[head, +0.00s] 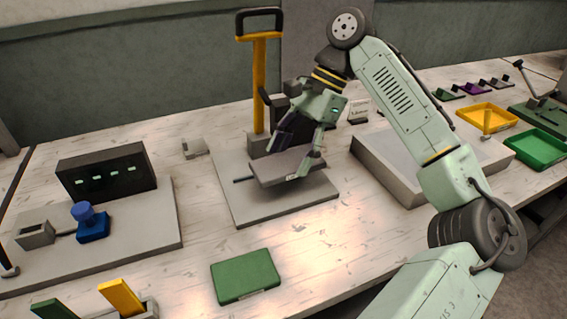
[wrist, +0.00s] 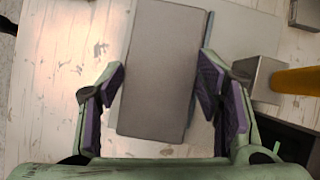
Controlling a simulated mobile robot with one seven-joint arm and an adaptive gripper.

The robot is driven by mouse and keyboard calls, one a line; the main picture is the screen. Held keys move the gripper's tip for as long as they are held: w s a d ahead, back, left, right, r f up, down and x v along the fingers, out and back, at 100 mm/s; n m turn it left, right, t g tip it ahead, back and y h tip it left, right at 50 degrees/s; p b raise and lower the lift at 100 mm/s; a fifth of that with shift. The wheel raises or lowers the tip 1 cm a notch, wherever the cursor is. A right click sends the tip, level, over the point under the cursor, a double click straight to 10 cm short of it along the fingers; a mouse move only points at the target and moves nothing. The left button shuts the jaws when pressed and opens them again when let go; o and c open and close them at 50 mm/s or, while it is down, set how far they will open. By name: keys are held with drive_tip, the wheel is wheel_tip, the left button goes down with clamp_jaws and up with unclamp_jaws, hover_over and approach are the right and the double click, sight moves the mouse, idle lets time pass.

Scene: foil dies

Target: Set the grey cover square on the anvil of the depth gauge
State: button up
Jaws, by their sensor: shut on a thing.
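A flat grey slab, the grey cover (head: 283,168), is between the fingers of my gripper (head: 298,152). It sits over the grey base plate (head: 240,209) of a stand with a yellow column (head: 259,85). In the wrist view the cover (wrist: 162,65) runs lengthwise between the purple pads of my gripper (wrist: 163,92), with a thin bluish edge along its right side. I take this stand for the depth gauge, but no readable label confirms it. The anvil is not clearly visible, and I cannot tell whether the cover touches anything below.
A green flat block (head: 245,277) lies in front. A dark panel with green displays (head: 107,172) and a blue knob (head: 90,222) stand at left. A grey box (head: 385,178) is close on the right, with yellow (head: 487,116) and green (head: 545,148) trays beyond.

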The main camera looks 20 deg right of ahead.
sight(289, 157)
drive_tip(key=shift+w+a+f, duration=0.2)
drive_tip(key=shift+w+a, duration=0.3)
drive_tip(key=shift+a, duration=0.25)
drive_tip(key=shift+f+p, duration=0.45)
drive_tip(key=shift+f, duration=1.2)
drive_tip(key=shift+f, duration=0.25)
drive_tip(key=shift+f, duration=0.35)
drive_tip(key=o, duration=1.6)
drive_tip(key=shift+r, duration=0.15)
drive_tip(key=shift+r, duration=0.3)
drive_tip(key=v, duration=1.2)
drive_tip(key=shift+d+r+p, duration=0.15)
drive_tip(key=shift+p, duration=0.15)
